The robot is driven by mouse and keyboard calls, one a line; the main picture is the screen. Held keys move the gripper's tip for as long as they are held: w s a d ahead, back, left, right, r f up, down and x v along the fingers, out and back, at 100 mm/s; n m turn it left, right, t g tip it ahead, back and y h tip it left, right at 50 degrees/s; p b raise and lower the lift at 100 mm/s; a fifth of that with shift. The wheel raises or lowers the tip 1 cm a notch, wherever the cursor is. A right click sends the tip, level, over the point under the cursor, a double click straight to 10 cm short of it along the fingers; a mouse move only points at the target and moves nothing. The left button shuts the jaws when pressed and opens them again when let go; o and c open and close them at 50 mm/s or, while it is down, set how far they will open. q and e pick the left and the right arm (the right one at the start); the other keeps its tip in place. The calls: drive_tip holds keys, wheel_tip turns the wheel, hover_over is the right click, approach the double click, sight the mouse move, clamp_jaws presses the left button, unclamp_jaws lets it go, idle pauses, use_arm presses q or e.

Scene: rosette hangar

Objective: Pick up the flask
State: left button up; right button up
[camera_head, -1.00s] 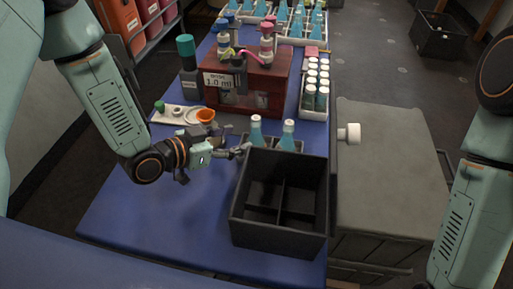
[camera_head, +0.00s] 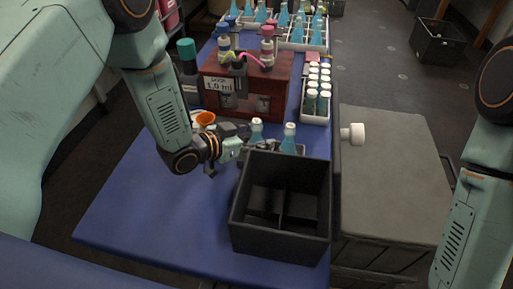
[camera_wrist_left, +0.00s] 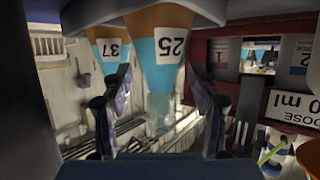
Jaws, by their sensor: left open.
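Two flasks with blue liquid and white tops stand in a rack behind the black divided box, a left flask (camera_head: 256,132) and a right flask (camera_head: 289,138). My left gripper (camera_head: 240,146) is open beside the left flask, at its left. In the left wrist view, where things appear upside down, a flask labelled 25 (camera_wrist_left: 165,50) is between the open fingers of the gripper (camera_wrist_left: 158,100). A flask labelled 37 (camera_wrist_left: 110,50) is further left, partly behind a finger. Contact with flask 25 cannot be told. My right gripper is out of view.
The black divided box (camera_head: 282,243) stands in front of the flasks. Behind are a wooden dosing stand (camera_head: 278,88) and a white rack of vials (camera_head: 314,118). An orange funnel (camera_head: 205,118) is at the left. The blue table (camera_head: 150,220) is clear at front left.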

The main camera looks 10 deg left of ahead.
use_arm(q)
clamp_jaws()
idle(0.5)
wheel_tip(320, 180, up, 10)
drive_tip(key=shift+p, duration=1.2)
wheel_tip(320, 180, up, 10)
drive_tip(key=p, duration=0.9)
drive_tip(key=shift+a, duration=0.1)
